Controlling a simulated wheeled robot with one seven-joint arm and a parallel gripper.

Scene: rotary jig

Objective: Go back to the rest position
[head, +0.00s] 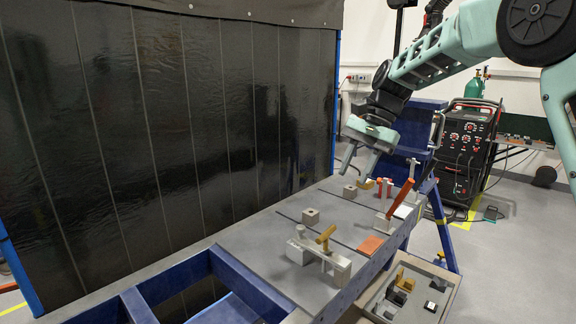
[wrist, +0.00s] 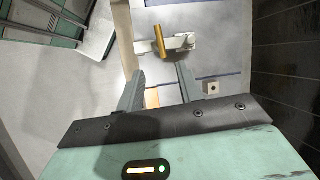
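My gripper (head: 357,172) hangs over the far end of the grey table (head: 245,247) in the head view, its fingers pointing down. In the wrist view its two fingers (wrist: 160,80) stand apart, so it is open. A yellow piece (wrist: 152,97) shows between the fingers there, with a gap to the right finger; I cannot tell its depth. In the head view a small yellow block (head: 366,184) lies near the fingertips. A clamp with a yellow handle (head: 325,234) stands at the near end of the table.
A tray of parts (head: 412,292) sits lower at the right. A dark curtain (head: 170,120) stands along the left. A welding machine (head: 468,145) is behind.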

